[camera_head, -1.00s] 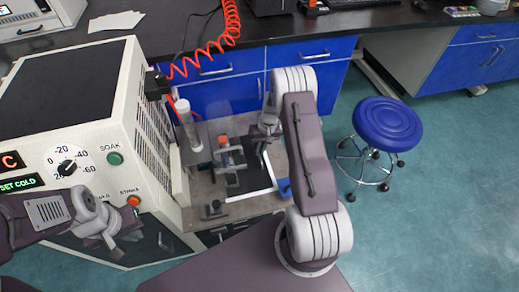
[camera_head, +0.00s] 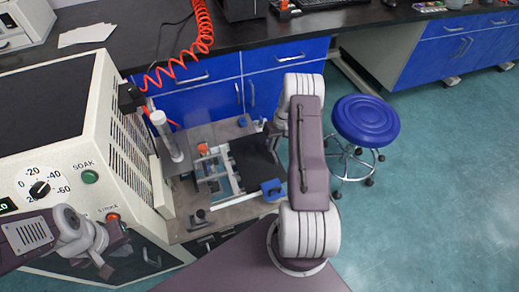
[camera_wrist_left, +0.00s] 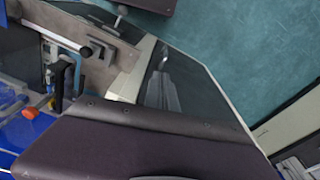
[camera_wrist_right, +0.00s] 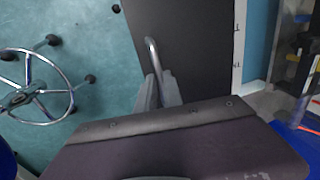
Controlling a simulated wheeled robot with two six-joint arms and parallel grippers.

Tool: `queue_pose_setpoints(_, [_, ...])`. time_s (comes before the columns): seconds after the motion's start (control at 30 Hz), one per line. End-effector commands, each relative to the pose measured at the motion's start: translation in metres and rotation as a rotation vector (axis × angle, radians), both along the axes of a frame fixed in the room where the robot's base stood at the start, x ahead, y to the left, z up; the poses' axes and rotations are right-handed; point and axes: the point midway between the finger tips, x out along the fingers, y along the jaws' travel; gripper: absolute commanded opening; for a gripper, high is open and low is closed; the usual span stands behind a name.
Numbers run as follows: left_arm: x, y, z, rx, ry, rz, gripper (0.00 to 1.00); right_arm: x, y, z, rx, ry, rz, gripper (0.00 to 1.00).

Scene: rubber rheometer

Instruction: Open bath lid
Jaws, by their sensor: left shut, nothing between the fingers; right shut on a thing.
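The bath lid is a dark flat panel (camera_head: 257,156) on the right side of the bench unit in the head view. It stands raised at a tilt, away from the bluish bath opening (camera_head: 224,178) on its left. In the right wrist view the lid (camera_wrist_right: 198,45) fills the upper middle, with a bent metal handle (camera_wrist_right: 152,48). My right gripper (camera_wrist_right: 156,88) is shut on that handle; in the head view it is mostly hidden behind my arm. My left gripper (camera_head: 106,270) is shut and empty near the machine's lower front. Its fingers (camera_wrist_left: 161,85) show in the left wrist view.
The large cream machine (camera_head: 92,170) with dial and buttons stands left. A white cylinder (camera_head: 166,135) and orange-topped fixture (camera_head: 203,150) stand on the bench unit. A coiled red hose (camera_head: 190,60) hangs behind. A blue stool (camera_head: 366,120) is at right, with open floor around it.

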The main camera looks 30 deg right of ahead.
Motion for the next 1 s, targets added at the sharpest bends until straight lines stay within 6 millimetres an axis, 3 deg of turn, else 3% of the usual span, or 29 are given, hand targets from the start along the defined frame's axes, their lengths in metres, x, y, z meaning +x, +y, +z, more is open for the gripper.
queue_pose_setpoints(0.23, [0.000,0.000,-0.002,0.000,0.000,0.000,0.00,-0.006,-0.026,0.000,-0.002,-0.001,0.000,0.00])
queue_pose_setpoints(0.63, [0.000,0.000,-0.002,0.000,0.000,0.000,0.00,-0.006,-0.028,0.000,-0.001,-0.001,0.001,0.00])
queue_pose_setpoints(0.7, [0.000,0.000,-0.002,0.000,0.000,0.000,0.00,-0.006,-0.028,0.000,-0.001,-0.001,0.001,0.27])
queue_pose_setpoints(0.73, [0.000,0.000,-0.002,0.000,0.000,0.000,0.00,-0.006,-0.028,0.000,-0.001,-0.001,0.001,0.32])
queue_pose_setpoints(1.0, [0.000,0.000,-0.002,0.000,0.000,0.000,0.00,-0.006,-0.028,0.001,-0.001,-0.001,0.000,0.32])
